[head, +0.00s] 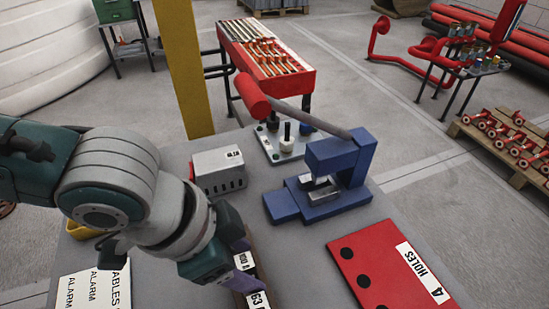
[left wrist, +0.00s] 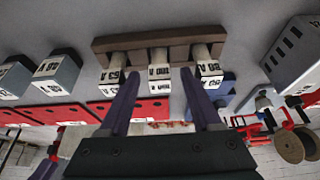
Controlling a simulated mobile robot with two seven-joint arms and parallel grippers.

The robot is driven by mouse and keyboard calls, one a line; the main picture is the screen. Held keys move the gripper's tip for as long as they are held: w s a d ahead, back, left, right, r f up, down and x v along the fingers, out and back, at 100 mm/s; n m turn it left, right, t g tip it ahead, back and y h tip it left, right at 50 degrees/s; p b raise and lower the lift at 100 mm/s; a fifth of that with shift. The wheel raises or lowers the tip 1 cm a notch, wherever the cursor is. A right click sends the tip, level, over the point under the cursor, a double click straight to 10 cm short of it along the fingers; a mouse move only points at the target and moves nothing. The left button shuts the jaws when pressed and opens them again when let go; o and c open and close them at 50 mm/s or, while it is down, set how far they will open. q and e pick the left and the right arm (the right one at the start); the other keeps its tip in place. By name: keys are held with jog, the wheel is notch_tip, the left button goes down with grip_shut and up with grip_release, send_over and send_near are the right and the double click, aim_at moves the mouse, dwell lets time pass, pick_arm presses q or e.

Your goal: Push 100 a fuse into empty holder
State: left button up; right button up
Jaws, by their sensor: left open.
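A brown wooden rack (left wrist: 225,35) holds three white fuses in the left wrist view. The fuse labelled 63 A (left wrist: 112,78) is on the left, the 100 A fuse (left wrist: 158,74) is in the middle, and the 80 A fuse (left wrist: 209,72) is on the right. My left gripper (left wrist: 160,72) is open, with its purple fingers on either side of the 100 A fuse. I cannot tell whether they touch it. In the head view my left gripper (head: 243,268) covers part of the rack. I cannot identify an empty holder.
A blue press (head: 320,190) with a red-handled lever stands on the grey table. A slotted grey box (head: 218,168) is behind the gripper. A red plate (head: 385,275) with holes lies at the right.

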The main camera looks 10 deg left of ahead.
pick_arm(q)
grip_shut()
dwell(0.5)
